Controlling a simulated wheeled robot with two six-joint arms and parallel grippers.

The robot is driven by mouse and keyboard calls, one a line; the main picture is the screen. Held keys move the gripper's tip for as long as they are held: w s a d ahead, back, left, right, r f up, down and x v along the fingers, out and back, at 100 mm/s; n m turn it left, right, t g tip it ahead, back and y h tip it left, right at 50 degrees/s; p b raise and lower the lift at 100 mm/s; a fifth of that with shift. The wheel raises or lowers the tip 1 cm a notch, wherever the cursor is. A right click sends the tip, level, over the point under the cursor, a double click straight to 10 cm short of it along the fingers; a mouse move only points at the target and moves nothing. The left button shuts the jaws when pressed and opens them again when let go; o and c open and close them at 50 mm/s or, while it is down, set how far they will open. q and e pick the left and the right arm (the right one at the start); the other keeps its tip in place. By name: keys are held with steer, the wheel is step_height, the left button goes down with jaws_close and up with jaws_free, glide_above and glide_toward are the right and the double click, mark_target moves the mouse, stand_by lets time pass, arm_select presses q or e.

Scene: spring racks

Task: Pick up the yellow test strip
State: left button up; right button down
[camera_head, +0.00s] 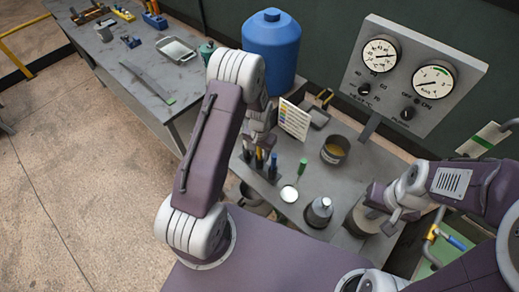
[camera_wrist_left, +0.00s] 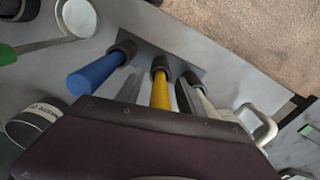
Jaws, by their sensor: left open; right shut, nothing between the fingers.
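The yellow test strip (camera_wrist_left: 161,92) stands in a dark holder of the rack, between a blue strip (camera_wrist_left: 92,76) and a white strip (camera_wrist_left: 203,100) in the left wrist view. The rack (camera_head: 262,172) stands near the bench's front edge in the head view, with the yellow strip (camera_head: 259,156) partly hidden. My left gripper (camera_wrist_left: 157,92) is open, with one grey finger on each side of the yellow strip; contact cannot be told. It also shows above the rack in the head view (camera_head: 262,143). My right gripper (camera_head: 386,205) is shut and empty at the right.
A colour chart card (camera_head: 294,120) stands behind the rack. A blue barrel (camera_head: 271,47) and a gauge panel (camera_head: 408,80) stand behind.

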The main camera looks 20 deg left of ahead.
arm_select(q)
steer(key=shift+w, duration=0.1)
steer(key=shift+s, duration=0.2)
jaws_close()
steer(key=shift+w+r, duration=0.1)
